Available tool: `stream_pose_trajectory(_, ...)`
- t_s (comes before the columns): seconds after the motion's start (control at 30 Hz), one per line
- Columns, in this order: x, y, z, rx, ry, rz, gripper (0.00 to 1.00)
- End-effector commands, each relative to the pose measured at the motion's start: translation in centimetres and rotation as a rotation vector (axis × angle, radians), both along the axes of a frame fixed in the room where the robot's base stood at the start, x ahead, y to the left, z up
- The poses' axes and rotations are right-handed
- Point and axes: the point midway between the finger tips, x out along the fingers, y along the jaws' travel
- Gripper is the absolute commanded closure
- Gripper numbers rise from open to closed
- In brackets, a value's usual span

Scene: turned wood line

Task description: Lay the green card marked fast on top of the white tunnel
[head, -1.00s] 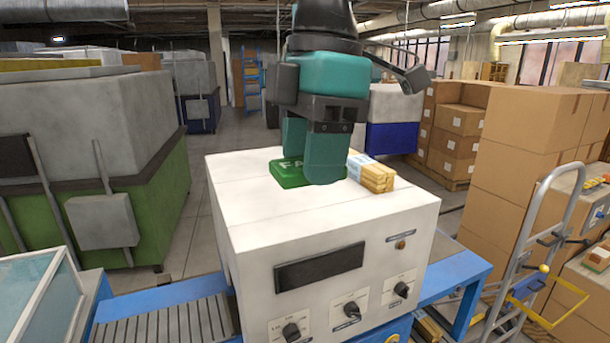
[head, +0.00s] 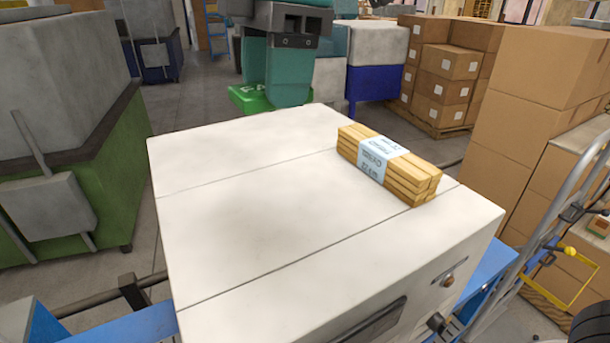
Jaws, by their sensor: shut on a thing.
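The green card (head: 247,98) is in the jaws of my gripper (head: 287,95), at the top of the head view. Part of its white lettering shows; the fingers hide the rest. The white tunnel (head: 240,210) is a large box with a flat top that fills the middle of the view. The card and fingertips show at the tunnel's far edge, and the card appears raised or beyond that edge. I cannot tell its exact height or whether it touches the top.
A bundle of wooden slats (head: 410,180) with a pale blue label lies on the right side of the tunnel's top. The top's left and middle are bare. Cardboard boxes (head: 540,60) and a hand truck (head: 560,230) stand at the right. A green-sided machine (head: 90,190) stands at the left.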

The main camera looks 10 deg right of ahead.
Motion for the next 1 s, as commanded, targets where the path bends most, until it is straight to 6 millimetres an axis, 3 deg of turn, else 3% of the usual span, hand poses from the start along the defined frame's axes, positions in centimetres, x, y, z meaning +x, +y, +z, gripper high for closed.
stream_pose_trajectory(0.6, 0.0, -0.4, -14.0, -0.004, 0.004, -0.005, 0.70)
stream_pose_trajectory(0.87, 0.0, -0.3, -16.6, -0.003, 0.003, -0.006, 0.70)
stream_pose_trajectory(1.0, 0.0, -0.3, -18.8, -0.004, 0.004, -0.004, 0.70)
